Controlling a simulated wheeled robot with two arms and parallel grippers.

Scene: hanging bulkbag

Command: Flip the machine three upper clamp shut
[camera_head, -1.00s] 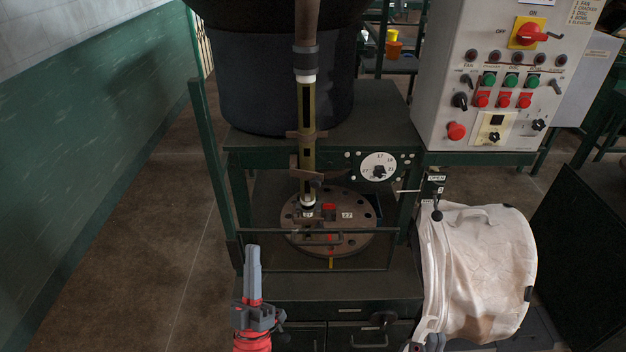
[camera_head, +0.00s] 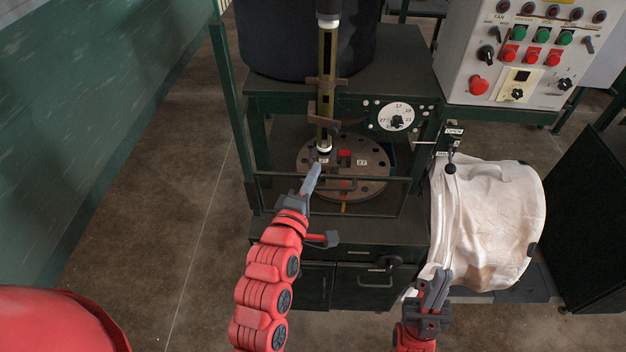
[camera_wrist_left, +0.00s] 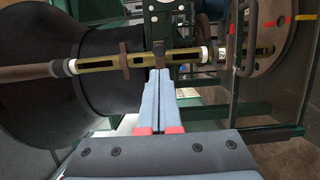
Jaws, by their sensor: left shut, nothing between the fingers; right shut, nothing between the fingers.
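The machine's upright yellow-green tube (camera_head: 327,62) has a brown upper bracket (camera_head: 328,83) and a darker clamp piece with a sideways arm (camera_head: 322,112) below it. In the left wrist view the tube (camera_wrist_left: 95,65) lies sideways, with the brown bracket (camera_wrist_left: 124,58) and the dark clamp piece (camera_wrist_left: 159,50). My left gripper (camera_head: 315,168) is shut and empty, in front of the tube's lower end. In the left wrist view its fingertips (camera_wrist_left: 160,72) point at the dark clamp piece; I cannot tell if they touch. My right gripper (camera_head: 442,278) is shut and empty beside the white bag.
A round disc plate (camera_head: 378,185) sits under the tube, behind a thin front rail. A dial (camera_head: 396,116) and a lever (camera_head: 450,168) stand to the right. The white bag (camera_head: 495,215) bulges at right. Floor at left is clear.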

